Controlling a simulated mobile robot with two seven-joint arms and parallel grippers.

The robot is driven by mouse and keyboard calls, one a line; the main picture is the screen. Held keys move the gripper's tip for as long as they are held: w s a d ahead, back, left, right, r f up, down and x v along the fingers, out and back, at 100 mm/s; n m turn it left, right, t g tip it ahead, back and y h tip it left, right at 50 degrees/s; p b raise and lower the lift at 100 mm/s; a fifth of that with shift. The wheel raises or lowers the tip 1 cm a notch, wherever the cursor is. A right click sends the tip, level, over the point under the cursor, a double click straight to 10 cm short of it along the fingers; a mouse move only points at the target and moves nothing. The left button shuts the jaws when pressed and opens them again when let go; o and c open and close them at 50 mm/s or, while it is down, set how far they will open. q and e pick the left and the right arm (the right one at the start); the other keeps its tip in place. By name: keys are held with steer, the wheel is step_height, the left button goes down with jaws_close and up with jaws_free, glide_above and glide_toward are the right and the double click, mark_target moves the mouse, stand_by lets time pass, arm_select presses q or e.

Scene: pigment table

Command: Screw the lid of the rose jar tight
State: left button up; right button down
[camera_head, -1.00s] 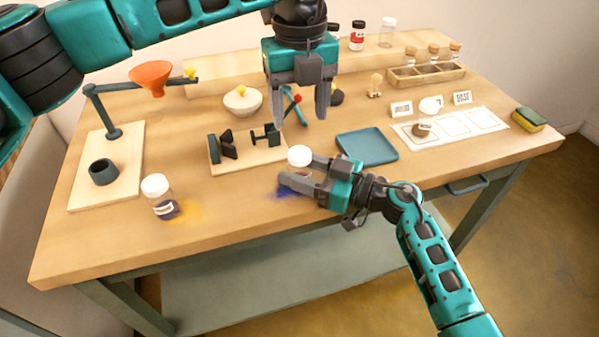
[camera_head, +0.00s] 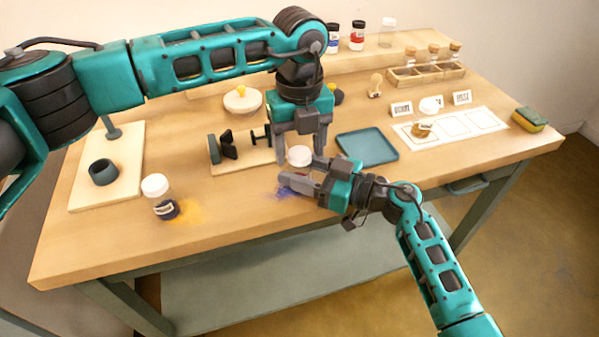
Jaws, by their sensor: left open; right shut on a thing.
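A jar with a white lid (camera_head: 299,156) stands upright between the fingers of my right gripper (camera_head: 300,178). The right gripper is shut on its body, and the body and label are mostly hidden. My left gripper (camera_head: 300,150) points down just above this lid, open, with a finger to either side of it. I cannot tell whether the fingers touch the lid. No rose colour shows on the held jar.
Blue-violet powder (camera_head: 284,192) lies by the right gripper and yellow powder (camera_head: 188,211) by the left jar. A wooden stand (camera_head: 215,164) with black parts is behind left. A blue tray (camera_head: 367,147) lies to the right.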

arm_select(q)
steer(key=shift+c, duration=0.4)
steer(key=c, duration=1)
steer(key=m, duration=2.2)
steer(key=shift+m, duration=0.4)
steer(key=m, duration=0.3)
steer(key=shift+m, duration=0.4)
steer(key=o, duration=1.2)
